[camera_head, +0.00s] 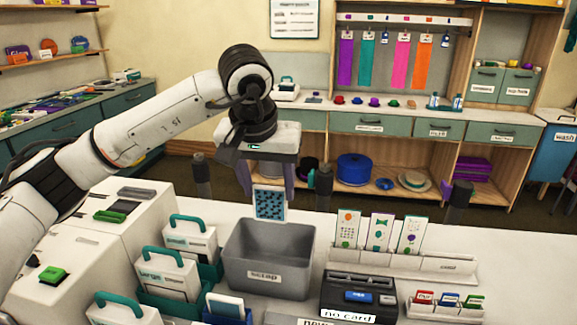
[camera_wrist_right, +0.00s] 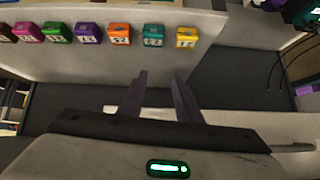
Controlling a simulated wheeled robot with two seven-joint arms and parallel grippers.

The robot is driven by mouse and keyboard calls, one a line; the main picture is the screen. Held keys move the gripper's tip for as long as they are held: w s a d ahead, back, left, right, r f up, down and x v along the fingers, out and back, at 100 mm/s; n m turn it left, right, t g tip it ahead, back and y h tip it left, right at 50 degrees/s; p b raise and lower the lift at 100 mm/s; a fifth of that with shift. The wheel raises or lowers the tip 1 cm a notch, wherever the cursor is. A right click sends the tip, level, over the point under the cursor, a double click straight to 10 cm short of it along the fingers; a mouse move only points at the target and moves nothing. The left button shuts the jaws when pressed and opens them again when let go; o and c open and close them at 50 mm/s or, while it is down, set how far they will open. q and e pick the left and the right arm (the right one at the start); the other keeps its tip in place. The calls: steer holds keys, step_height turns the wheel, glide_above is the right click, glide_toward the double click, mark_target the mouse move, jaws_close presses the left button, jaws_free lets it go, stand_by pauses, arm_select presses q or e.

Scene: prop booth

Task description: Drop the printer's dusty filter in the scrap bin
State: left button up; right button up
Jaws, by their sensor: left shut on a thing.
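The dusty filter (camera_head: 270,203), a small white-framed panel with a dark speckled blue face, hangs upright from my left gripper (camera_head: 269,190). The gripper points down and is shut on the filter. The grey scrap bin (camera_head: 262,285), labelled "scrap", stands on the white table just below. The filter's lower edge shows at the bin's back rim; the exact gap between them is hard to judge. The bin's visible inside looks empty. In the right wrist view my right gripper (camera_wrist_right: 160,85) has its two fingers apart with nothing between them.
White cartridges with teal handles (camera_head: 187,240) stand left of the bin. A dark card device (camera_head: 358,297) and a rack of cards (camera_head: 400,262) stand to its right. The right wrist view shows a row of coloured numbered blocks (camera_wrist_right: 120,34) on a pale surface.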

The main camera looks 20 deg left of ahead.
mark_target(269, 220)
arm_select(q)
steer(key=shift+w, duration=0.15)
steer(key=shift+s+f+b, duration=0.35)
steer(key=shift+f+b, duration=0.2)
steer(key=shift+b, duration=0.05)
step_height(269, 220, down, 3)
steer(key=b, duration=0.2)
steer(key=shift+f+b, duration=0.15)
steer(key=shift+b, duration=0.25)
step_height(269, 220, down, 2)
steer(key=shift+w+f+b, duration=0.1)
steer(key=shift+f+b, duration=0.1)
steer(key=shift+b, duration=0.55)
steer(key=shift+f+b, duration=0.45)
steer(key=shift+f, duration=0.55)
arm_select(e)
step_height(269, 220, down, 6)
steer(key=a, duration=0.1)
steer(key=shift+s, duration=0.4)
steer(key=shift+a+r, duration=0.1)
